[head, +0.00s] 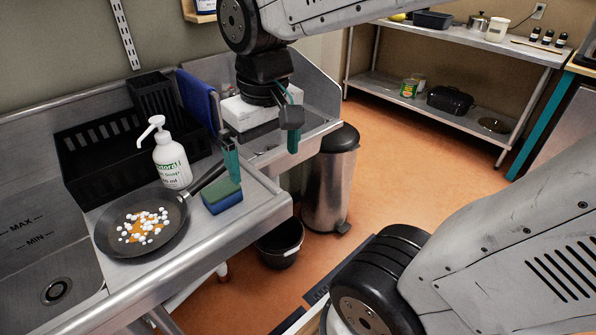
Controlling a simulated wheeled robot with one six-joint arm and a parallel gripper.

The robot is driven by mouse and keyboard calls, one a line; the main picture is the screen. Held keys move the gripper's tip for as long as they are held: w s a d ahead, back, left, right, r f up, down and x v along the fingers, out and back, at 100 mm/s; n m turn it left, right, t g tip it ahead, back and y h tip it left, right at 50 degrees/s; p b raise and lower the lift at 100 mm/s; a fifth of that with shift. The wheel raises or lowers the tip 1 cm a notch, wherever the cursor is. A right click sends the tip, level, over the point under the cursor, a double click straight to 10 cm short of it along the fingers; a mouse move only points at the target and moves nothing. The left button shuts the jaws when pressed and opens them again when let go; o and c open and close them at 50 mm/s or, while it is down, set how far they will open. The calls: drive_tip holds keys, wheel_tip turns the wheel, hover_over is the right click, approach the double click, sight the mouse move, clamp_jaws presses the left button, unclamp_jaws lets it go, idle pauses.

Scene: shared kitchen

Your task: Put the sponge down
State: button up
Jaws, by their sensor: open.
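The sponge (222,196), green on top and blue below, rests on the steel counter (255,205) near its front edge, just right of the frying pan. My gripper (263,166) is above and to the right of it, pointing down with its teal fingers spread wide and nothing seen between them. The left fingertip overlaps the sponge's back edge in the picture; I cannot tell whether they touch.
A frying pan (113,236) with white pieces and an orange patch lies left of the sponge, its handle reaching behind it. A soap pump bottle (172,165), a black rack (95,160) and a blue board (197,98) stand behind. A trash bin (328,190) stands right of the counter.

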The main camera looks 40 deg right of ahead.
drive_tip(key=s, duration=0.7)
drive_tip(key=shift+s+d+f, duration=0.15)
drive_tip(key=shift+s+d, duration=0.1)
drive_tip(key=shift+d, duration=0.15)
drive_tip(key=shift+o, duration=0.2)
drive_tip(key=g, duration=0.1)
hover_over(219, 187)
wheel_tip(219, 187, down, 10)
drive_tip(key=shift+s+d+r, duration=0.1)
drive_tip(key=shift+s+d, duration=0.05)
drive_tip(key=shift+w, duration=0.35)
wheel_tip(219, 187, down, 7)
drive_tip(key=shift+s+f, duration=0.15)
drive_tip(key=shift+f, duration=0.05)
drive_tip(key=c, duration=1)
